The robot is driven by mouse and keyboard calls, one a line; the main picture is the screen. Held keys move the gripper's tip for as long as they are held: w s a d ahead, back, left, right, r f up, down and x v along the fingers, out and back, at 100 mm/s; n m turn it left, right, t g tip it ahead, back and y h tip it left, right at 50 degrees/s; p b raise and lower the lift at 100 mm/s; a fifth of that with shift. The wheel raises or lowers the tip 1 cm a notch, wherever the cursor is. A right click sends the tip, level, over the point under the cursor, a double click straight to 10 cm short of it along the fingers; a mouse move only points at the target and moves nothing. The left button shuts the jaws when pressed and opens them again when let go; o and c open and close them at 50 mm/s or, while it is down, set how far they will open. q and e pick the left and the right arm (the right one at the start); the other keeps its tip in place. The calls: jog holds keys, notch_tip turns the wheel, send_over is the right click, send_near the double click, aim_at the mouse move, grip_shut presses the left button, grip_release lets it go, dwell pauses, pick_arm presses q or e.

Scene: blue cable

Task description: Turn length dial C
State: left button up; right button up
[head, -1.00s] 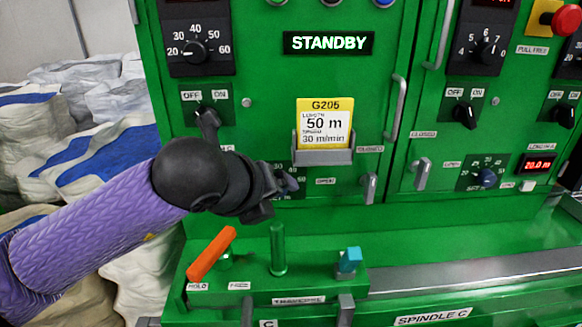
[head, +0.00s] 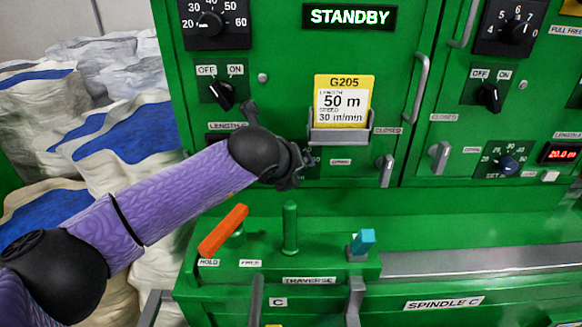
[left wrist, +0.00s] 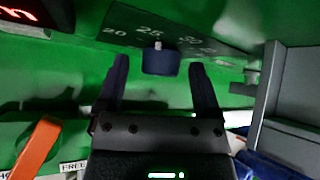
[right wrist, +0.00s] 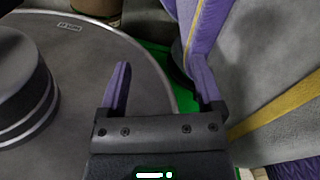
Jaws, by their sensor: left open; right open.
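Length dial C's dark blue knob (left wrist: 160,62) shows in the left wrist view, with a pale pointer near the 25 on its scale. My left gripper (left wrist: 160,78) is open, one finger on each side of the knob, with a visible gap on both sides. In the head view my left gripper (head: 287,168) covers this dial, and only a bit of its scale plate shows. A yellow card (head: 342,103) above reads G205, 50 m, 30 m/min. My right gripper (right wrist: 158,75) is open and empty in the right wrist view, outside the head view.
A second length dial (head: 508,165) sits to the right beside a red display (head: 562,153) reading 20.0 m. Below my left arm stand an orange lever (head: 223,231), a green post (head: 290,230) and a blue-topped lever (head: 362,242). A STANDBY sign (head: 349,17) is lit above.

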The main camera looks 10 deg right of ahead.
pick_arm(q)
grip_shut()
jog(key=shift+d+m+y+b, duration=0.1)
jog(key=shift+m+y+b, duration=0.3)
jog(key=shift+y+b, duration=0.1)
grip_release()
jog(key=v, duration=1)
jog(key=shift+p, duration=0.3)
